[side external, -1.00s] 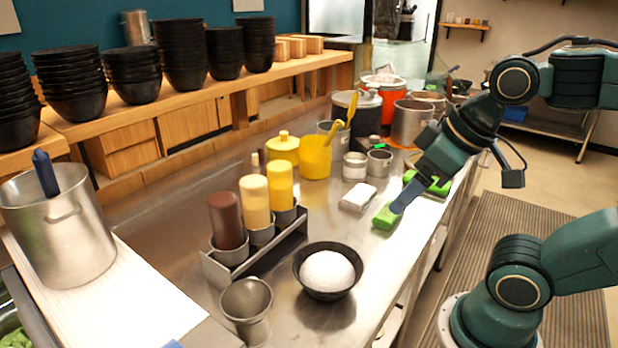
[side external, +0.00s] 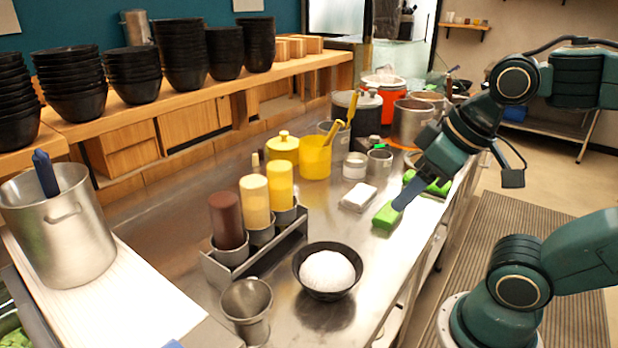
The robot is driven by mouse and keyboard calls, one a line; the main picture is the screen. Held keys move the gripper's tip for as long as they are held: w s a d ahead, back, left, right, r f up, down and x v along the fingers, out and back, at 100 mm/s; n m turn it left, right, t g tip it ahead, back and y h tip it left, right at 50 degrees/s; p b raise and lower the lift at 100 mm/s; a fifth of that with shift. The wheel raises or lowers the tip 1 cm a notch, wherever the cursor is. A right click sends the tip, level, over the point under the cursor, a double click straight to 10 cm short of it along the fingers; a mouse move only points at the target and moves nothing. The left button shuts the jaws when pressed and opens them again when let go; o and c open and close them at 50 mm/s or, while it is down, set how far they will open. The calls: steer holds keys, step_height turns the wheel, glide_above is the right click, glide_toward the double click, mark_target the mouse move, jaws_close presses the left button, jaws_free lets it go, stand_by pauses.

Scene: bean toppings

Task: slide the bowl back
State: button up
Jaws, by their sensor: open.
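A black bowl (side external: 327,292) with a white mound in it (side external: 327,271) sits on the steel counter near the front edge, right of the bottle rack. My gripper (side external: 401,203) is low over the counter, well behind and to the right of the bowl, and apart from it. Another green piece (side external: 430,184) is partly hidden by my arm. I cannot tell whether the fingers touch the green block.
A rack (side external: 258,256) with brown, cream and yellow bottles stands left of the bowl. A steel cup (side external: 247,308) stands at front left. A white block (side external: 358,198) and a yellow pitcher (side external: 314,158) stand further back. Bare counter lies between bowl and green block.

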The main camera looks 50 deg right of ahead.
steer(key=shift+w+a, duration=0.1)
steer(key=shift+w, duration=0.1)
steer(key=c, duration=0.7)
steer(key=shift+w+a+n, duration=0.1)
steer(key=shift+w+n, duration=0.2)
steer(key=shift+n, duration=0.2)
steer(key=c, duration=0.4)
steer(key=shift+w+a+f+n+g, duration=0.2)
steer(key=shift+w+n+g, duration=0.1)
steer(key=shift+w+n, duration=0.1)
jaws_close()
steer(key=w+a+f+n+g+h, duration=0.1)
steer(key=w+a+f+n+g, duration=0.1)
steer(key=w+a+f+n, duration=0.2)
steer(key=w+a+f+n+g+h, duration=0.2)
steer(key=w+a+f+n, duration=0.3)
steer(key=a+f+n, duration=0.3)
steer(key=a+n, duration=0.4)
steer(key=n, duration=0.2)
steer(key=shift+w+a+f, duration=0.3)
steer(key=shift+f, duration=0.05)
